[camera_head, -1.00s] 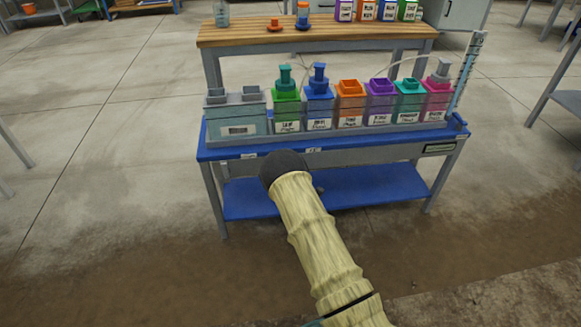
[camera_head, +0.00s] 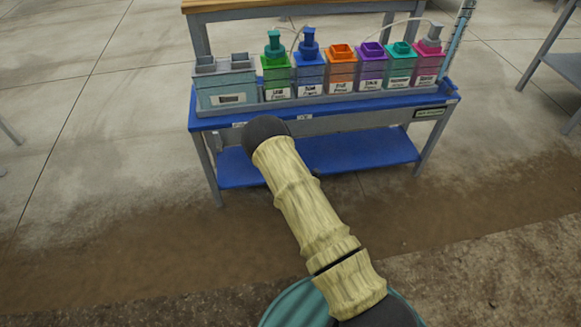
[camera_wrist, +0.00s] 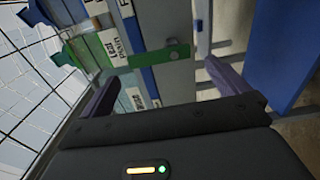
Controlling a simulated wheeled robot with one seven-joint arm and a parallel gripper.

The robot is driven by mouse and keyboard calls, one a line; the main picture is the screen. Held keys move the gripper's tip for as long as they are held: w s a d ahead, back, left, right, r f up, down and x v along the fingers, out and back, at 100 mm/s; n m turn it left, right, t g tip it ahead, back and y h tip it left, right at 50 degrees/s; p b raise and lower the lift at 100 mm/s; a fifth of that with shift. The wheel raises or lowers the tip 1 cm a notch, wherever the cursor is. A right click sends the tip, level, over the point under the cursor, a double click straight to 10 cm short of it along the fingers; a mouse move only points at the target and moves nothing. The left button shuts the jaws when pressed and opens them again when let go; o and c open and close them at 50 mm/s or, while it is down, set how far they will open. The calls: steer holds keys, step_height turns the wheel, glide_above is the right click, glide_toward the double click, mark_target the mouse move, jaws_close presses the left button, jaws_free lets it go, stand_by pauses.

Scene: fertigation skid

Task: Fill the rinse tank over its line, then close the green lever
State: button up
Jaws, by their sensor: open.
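My gripper (camera_wrist: 165,86) is open and empty in the wrist view, its two dark fingers spread apart. A green lever (camera_wrist: 160,57) lies on the grey front of the bench, just beyond and between the fingertips, apart from them. In the head view my arm's dark end hides the gripper and the lever. A wide pale-teal tank (camera_head: 226,92) with a white label stands at the bench's left end; I cannot read its label or see a fill line. Its side also shows near the left finger in the wrist view (camera_wrist: 128,82).
A row of coloured tanks, from a green one (camera_head: 276,80) to a pink one (camera_head: 427,65), stands right of the teal tank on the blue bench (camera_head: 330,128). A clear graduated tube (camera_head: 458,35) rises at the right end. The floor in front is clear.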

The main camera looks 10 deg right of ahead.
steer(key=s+p, duration=0.2)
steer(key=s, duration=0.9)
